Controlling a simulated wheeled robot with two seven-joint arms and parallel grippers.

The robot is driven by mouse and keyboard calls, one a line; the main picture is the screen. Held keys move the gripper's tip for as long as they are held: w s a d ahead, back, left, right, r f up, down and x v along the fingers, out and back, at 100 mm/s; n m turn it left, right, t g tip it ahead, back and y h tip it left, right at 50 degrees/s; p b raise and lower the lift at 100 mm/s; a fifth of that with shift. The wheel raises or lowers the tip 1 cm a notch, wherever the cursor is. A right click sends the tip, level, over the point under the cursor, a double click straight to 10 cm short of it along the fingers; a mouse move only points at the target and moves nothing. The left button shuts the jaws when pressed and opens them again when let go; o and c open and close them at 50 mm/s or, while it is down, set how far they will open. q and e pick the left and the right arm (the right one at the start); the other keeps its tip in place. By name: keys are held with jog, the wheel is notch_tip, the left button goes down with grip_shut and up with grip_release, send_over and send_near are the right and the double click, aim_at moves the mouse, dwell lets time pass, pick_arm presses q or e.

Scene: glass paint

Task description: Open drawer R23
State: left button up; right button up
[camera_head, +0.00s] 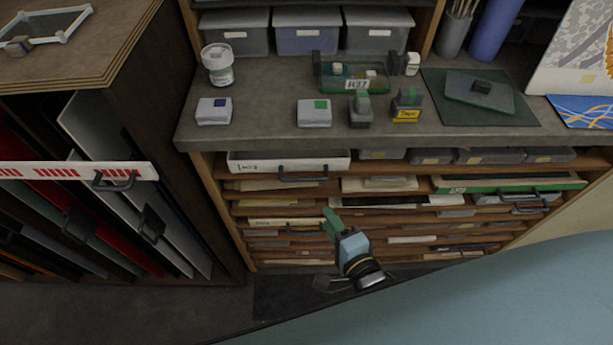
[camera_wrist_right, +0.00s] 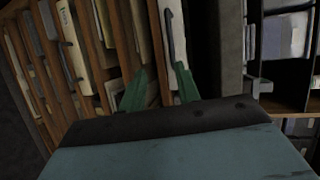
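A wide chest of shallow drawers sits below the grey worktop. A white-fronted drawer (camera_head: 290,162) with a dark bar handle (camera_head: 303,178) is at its top left. Its small label (camera_head: 247,166) is too blurred to read surely. My right gripper (camera_head: 331,219) is below and right of that handle, apart from it, in front of the lower drawers. In the right wrist view its two green fingers (camera_wrist_right: 160,85) stand apart with nothing held between them. Beyond them is a pale drawer front with a dark handle (camera_wrist_right: 172,38). My left gripper is not in view.
The worktop (camera_head: 260,105) holds a white jar (camera_head: 218,65), small boxes, and a green tray (camera_head: 352,77). A green-fronted drawer (camera_head: 510,184) is at the right. A sheet rack with a red-striped panel (camera_head: 75,171) stands at the left. Dark floor lies below.

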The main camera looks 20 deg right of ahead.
aim_at(306, 179)
jog(key=shift+m, duration=0.4)
jog(key=x, duration=0.4)
jog(key=r+b+x, duration=0.1)
jog(key=x, duration=0.4)
jog(key=r+x, duration=0.1)
jog(key=x, duration=0.3)
jog(key=shift+w+d, duration=0.1)
jog(key=shift+w, duration=0.3)
jog(key=shift+c, duration=0.4)
grip_shut()
